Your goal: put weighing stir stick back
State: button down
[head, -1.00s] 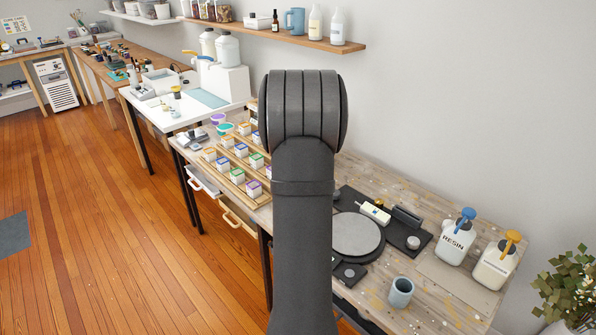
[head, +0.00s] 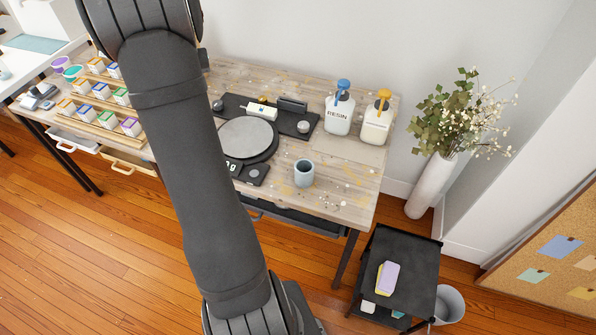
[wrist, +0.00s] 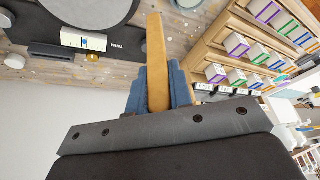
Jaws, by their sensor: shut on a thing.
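The stir stick (wrist: 156,50) is a flat wooden strip in the wrist view. My gripper (wrist: 158,92) has blue fingers shut on it, and the stick points away from the jaws toward the top of the picture. In the head view my arm crosses the left side, and neither the gripper nor the stick can be made out. A scale with a round grey plate (head: 246,138) sits on the worktable; part of it also shows at the top of the wrist view (wrist: 88,12). A blue-grey cup (head: 304,173) stands upright to its right.
A resin bottle (head: 339,113) and an orange-topped bottle (head: 377,125) stand at the table's back right. Tiered racks of small colour boxes (head: 103,92) are on the left. A black cart (head: 403,261) stands at lower right. The table between cup and bottles is clear.

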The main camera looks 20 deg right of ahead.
jog(key=s+d+f+m+g+h, duration=0.2)
jog(key=s+d+m, duration=0.5)
jog(key=s+d, duration=1.7)
jog(key=s+a+f, duration=0.1)
jog(key=s+f, duration=0.2)
jog(key=f, duration=0.7)
jog(key=shift+a, duration=0.35)
jog(key=shift+f, duration=0.1)
jog(key=c, duration=1.7)
grip_release()
jog(key=shift+f, duration=0.1)
jog(key=shift+c, duration=0.2)
jog(key=o, duration=0.4)
jog(key=shift+o, duration=0.2)
